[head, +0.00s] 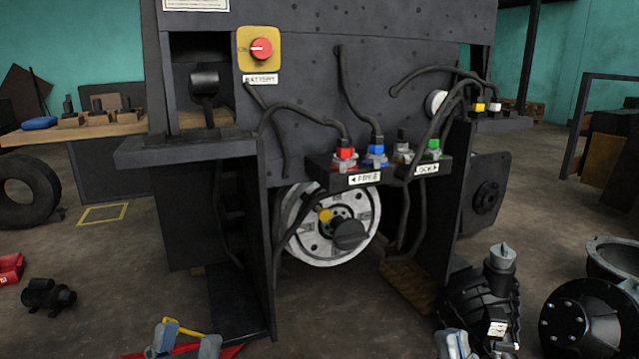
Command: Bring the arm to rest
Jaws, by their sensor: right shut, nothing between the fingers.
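My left gripper (183,342) is at the bottom edge of the head view, left of centre. Its two blue-grey fingertips stand apart. A yellow bar (185,329) shows at the fingertips; I cannot tell whether it is held or lies behind them. My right gripper (456,344) is at the bottom edge, right of centre, its fingertips close together and shut on nothing. Both grippers are low in front of the stripped forklift (310,100) and look clear of it. The arms behind them are out of view.
The forklift carries a red battery knob (261,49), a connector bracket with cables (370,178) and a wheel hub (312,243). A dark motor (480,290) and a black round housing (580,325) stand right. A small motor (47,296) and tyre (30,193) lie left.

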